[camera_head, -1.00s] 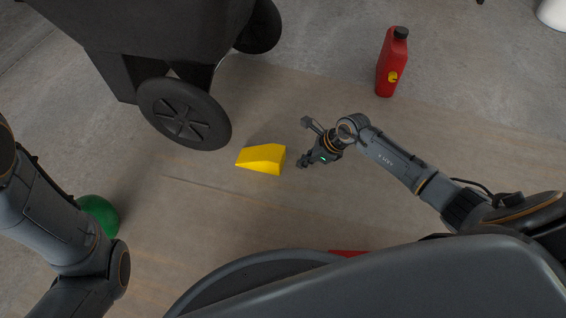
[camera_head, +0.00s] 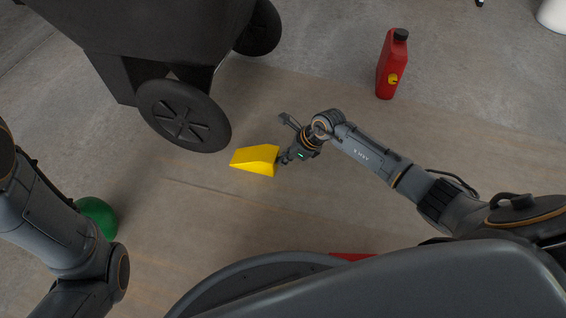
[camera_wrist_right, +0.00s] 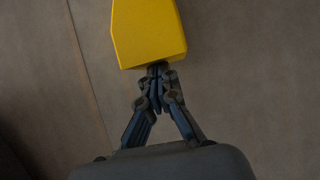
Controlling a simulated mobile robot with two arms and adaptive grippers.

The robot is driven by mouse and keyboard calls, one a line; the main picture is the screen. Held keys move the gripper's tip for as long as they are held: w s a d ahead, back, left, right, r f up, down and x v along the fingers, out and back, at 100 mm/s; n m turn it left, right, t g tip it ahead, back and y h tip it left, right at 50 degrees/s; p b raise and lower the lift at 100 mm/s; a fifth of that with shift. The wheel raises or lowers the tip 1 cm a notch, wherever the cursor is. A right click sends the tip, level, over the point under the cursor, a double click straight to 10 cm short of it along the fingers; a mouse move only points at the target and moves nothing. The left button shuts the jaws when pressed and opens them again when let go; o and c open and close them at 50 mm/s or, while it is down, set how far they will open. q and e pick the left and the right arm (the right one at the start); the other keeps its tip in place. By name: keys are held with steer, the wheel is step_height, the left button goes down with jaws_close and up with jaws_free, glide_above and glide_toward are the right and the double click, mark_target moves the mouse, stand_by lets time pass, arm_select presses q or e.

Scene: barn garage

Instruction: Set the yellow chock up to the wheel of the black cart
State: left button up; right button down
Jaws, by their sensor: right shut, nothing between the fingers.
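The yellow chock (camera_head: 255,160) lies on the floor in front of the black cart (camera_head: 165,35), apart from its near wheel (camera_head: 184,115) by a small gap. Its narrow end points left toward the wheel side, and its thick end faces my right gripper (camera_head: 281,160). In the right wrist view the closed fingertips (camera_wrist_right: 157,72) meet or almost meet the thick end of the chock (camera_wrist_right: 147,32). The right gripper is shut with nothing between its fingers. My left arm shows at the left, but its gripper is out of view.
A red canister (camera_head: 391,65) stands at the upper right. A green round object (camera_head: 98,216) lies near my left arm. A second cart wheel (camera_head: 260,28) is farther back. The floor around the chock is clear. A white object (camera_head: 553,14) is at the top right corner.

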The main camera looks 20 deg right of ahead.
mark_target(260, 153)
steer(key=shift+w+a+b, duration=0.4)
steer(key=shift+w+a, duration=0.6)
steer(key=shift+a, duration=0.3)
steer(key=shift+w+a+b, duration=0.35)
steer(key=shift+w+a, duration=0.6)
steer(key=shift+a, duration=0.35)
steer(key=shift+w+a, duration=0.15)
steer(key=shift+a, duration=0.05)
steer(key=shift+w+a, duration=0.2)
steer(key=shift+a, duration=0.1)
steer(key=s+d+r+p, duration=0.1)
steer(key=d+r+p, duration=0.1)
steer(key=p, duration=0.1)
steer(key=shift+s+d+r, duration=0.1)
steer(key=shift+s+d, duration=0.15)
steer(key=shift+s, duration=0.15)
steer(key=shift+s+d+r+p, duration=0.5)
steer(key=shift+s+d+p, duration=0.1)
steer(key=shift+d+p, duration=0.25)
